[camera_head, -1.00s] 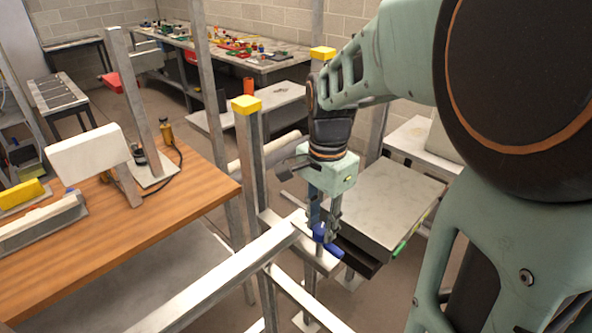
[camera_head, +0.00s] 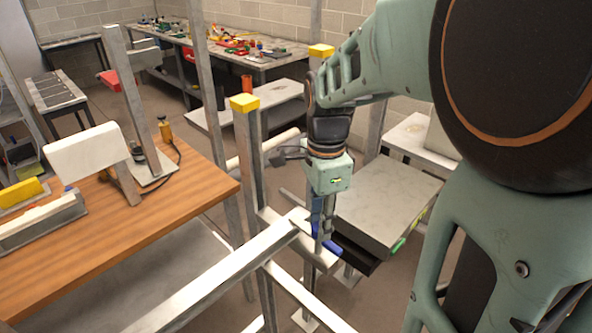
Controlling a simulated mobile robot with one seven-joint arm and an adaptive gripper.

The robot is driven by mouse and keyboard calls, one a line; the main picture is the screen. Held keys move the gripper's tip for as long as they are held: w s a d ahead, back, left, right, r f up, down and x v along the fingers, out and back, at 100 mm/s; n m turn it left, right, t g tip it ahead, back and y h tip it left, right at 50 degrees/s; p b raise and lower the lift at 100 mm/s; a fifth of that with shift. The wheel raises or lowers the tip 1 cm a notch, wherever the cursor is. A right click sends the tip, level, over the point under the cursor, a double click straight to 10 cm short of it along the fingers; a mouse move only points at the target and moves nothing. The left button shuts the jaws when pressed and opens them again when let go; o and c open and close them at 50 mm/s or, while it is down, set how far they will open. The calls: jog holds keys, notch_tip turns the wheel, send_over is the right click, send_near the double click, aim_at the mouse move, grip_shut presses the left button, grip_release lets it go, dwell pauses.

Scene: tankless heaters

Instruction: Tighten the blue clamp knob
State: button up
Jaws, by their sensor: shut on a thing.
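The blue clamp knob (camera_head: 332,248) sits on a metal bracket plate (camera_head: 299,222) on the steel frame, right of the wooden bench. Only part of the knob shows; a blue arm sticks out to the lower right. My gripper (camera_head: 322,232) points straight down from above, with its fingers at the knob. The fingers are shut on the knob and hide its middle. A blue part (camera_head: 316,214) also shows beside the fingers.
A grey flat-topped box (camera_head: 388,205) stands close to the right of my gripper. A post with a yellow cap (camera_head: 244,103) rises to the left. A wooden bench (camera_head: 110,240) with fixtures lies further left. A long table (camera_head: 275,66) with small parts stands at the back.

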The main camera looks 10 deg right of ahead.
jog(key=shift+r, duration=0.1)
jog(key=o, duration=1.2)
jog(key=shift+c, duration=0.2)
notch_tip(320, 180, up, 12)
